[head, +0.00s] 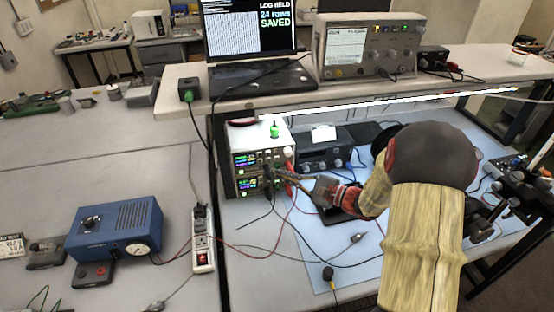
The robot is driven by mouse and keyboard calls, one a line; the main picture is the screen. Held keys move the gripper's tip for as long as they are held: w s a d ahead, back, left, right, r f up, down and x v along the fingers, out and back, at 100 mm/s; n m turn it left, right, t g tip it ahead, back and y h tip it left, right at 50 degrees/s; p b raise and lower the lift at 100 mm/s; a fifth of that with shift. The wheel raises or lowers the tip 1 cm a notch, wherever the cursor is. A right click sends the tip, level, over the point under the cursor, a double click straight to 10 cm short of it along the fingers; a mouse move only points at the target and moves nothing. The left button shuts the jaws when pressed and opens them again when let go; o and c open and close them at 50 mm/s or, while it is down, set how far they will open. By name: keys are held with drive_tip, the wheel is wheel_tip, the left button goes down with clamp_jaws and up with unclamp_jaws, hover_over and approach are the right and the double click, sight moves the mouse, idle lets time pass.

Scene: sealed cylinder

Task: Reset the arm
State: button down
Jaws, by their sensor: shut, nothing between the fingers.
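My arm comes in from the lower right, with a large dark joint and a pale tan link in front of the bench. My gripper (304,183) is at the arm's far end, shut and empty, pointing left over the blue mat (315,258). Its tips are in front of the stacked power supply units (262,160) with lit green and blue displays. I cannot tell whether the tips touch the front panel or the leads there. My arm hides part of the mat and the bench behind it.
A shelf above holds a laptop (262,77) and a beige instrument (365,48). A dark-fronted device (322,150) stands right of the power supply. Red and black leads cross the mat. A blue box with a gauge (115,228) and a power strip (203,240) are at left.

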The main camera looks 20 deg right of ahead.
idle(0.3)
drive_tip(key=s+a+f+n+g+y, duration=0.1)
drive_tip(key=s+a+f+n+g, duration=0.1)
drive_tip(key=s+a+f+g, duration=0.4)
drive_tip(key=s+a+n+g+h, duration=0.35)
drive_tip(key=s+n+g, duration=0.25)
drive_tip(key=s, duration=0.8)
drive_tip(key=s+d+r+n+h, duration=0.2)
drive_tip(key=s+r+n+h, duration=0.4)
drive_tip(key=r, duration=0.1)
drive_tip(key=s+a+r+n+t, duration=0.1)
drive_tip(key=a+r+n, duration=0.1)
drive_tip(key=r, duration=0.3)
drive_tip(key=s+a+r+n+t+h, duration=0.1)
drive_tip(key=a+r+n+t, duration=0.1)
drive_tip(key=r, duration=0.3)
drive_tip(key=shift+a+n, duration=0.15)
drive_tip(key=shift+n, duration=0.55)
